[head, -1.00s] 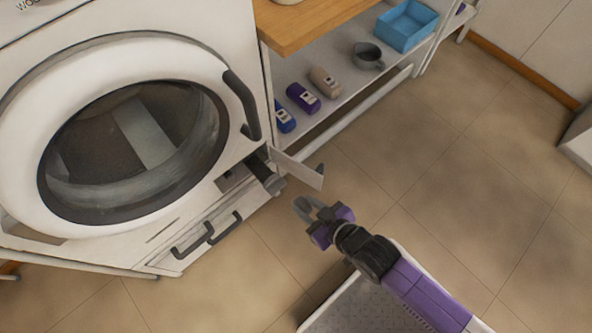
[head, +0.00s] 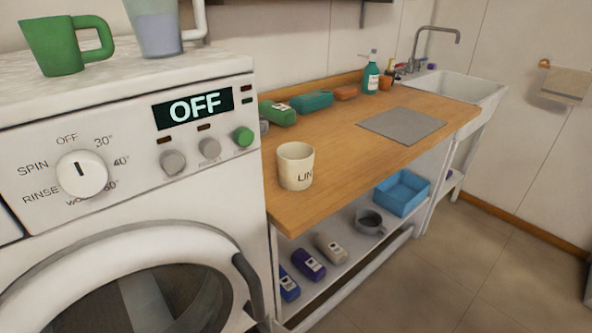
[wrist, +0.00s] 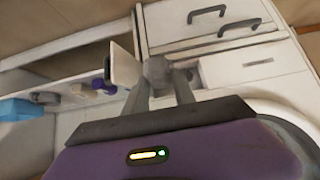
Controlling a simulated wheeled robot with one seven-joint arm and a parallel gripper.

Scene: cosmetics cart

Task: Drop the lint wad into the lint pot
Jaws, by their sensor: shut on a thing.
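The lint pot (head: 296,168) is a cream cup with dark letters beginning "LIN". It stands upright near the front left edge of the wooden counter, beside the washing machine, in the head view. My gripper (wrist: 160,82) shows only in the wrist view, where its two grey fingers are shut on a small grey lump, the lint wad (wrist: 156,68). The wad's outline is hard to tell from the fingers. My gripper is down by the machine's lower front, well apart from the pot.
The washing machine (head: 131,188) stands left of the wooden counter (head: 345,154). A small white flap (wrist: 123,66) stands open close to my gripper. Bottles, a grey mug (head: 370,222) and a blue bin (head: 402,193) occupy the lower shelf. Floor at right is clear.

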